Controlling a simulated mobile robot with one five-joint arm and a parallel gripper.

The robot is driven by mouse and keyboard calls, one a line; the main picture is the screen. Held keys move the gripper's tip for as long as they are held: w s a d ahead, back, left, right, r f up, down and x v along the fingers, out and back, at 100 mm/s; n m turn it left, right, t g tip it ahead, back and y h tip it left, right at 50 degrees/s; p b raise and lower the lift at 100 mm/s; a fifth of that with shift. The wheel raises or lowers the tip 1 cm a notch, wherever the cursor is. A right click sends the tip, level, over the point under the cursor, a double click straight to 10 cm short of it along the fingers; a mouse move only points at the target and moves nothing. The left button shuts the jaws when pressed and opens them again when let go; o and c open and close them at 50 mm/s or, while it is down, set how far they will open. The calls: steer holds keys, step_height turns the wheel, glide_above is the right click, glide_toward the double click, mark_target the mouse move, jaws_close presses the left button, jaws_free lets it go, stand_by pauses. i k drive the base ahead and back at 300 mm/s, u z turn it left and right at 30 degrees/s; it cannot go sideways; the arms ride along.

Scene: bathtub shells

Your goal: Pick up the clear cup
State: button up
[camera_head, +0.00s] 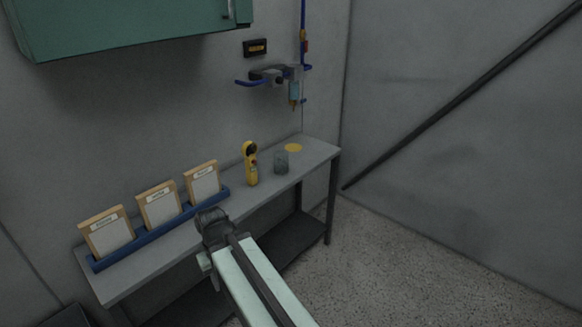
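The clear cup (281,161) stands upright on the grey bench (318,152), near its right end. It looks like a small see-through grey cylinder. My arm reaches up from the bottom of the picture. My gripper (207,222) is at the arm's far end, over the front edge of the bench, left of the cup and nearer to me. It is well apart from the cup. Its fingers are too small and dark to tell whether they are open or shut.
A yellow handheld meter (251,165) stands just left of the cup. A yellow disc (293,148) lies behind it. A blue rack (160,230) with three framed cards fills the left of the bench. A wall-mounted blue-and-grey fixture (280,76) and a green cabinet (130,25) are above.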

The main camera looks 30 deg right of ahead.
mark_target(281, 163)
steer(key=u, duration=0.1)
steer(key=i, duration=1.4)
steer(key=z, duration=0.05)
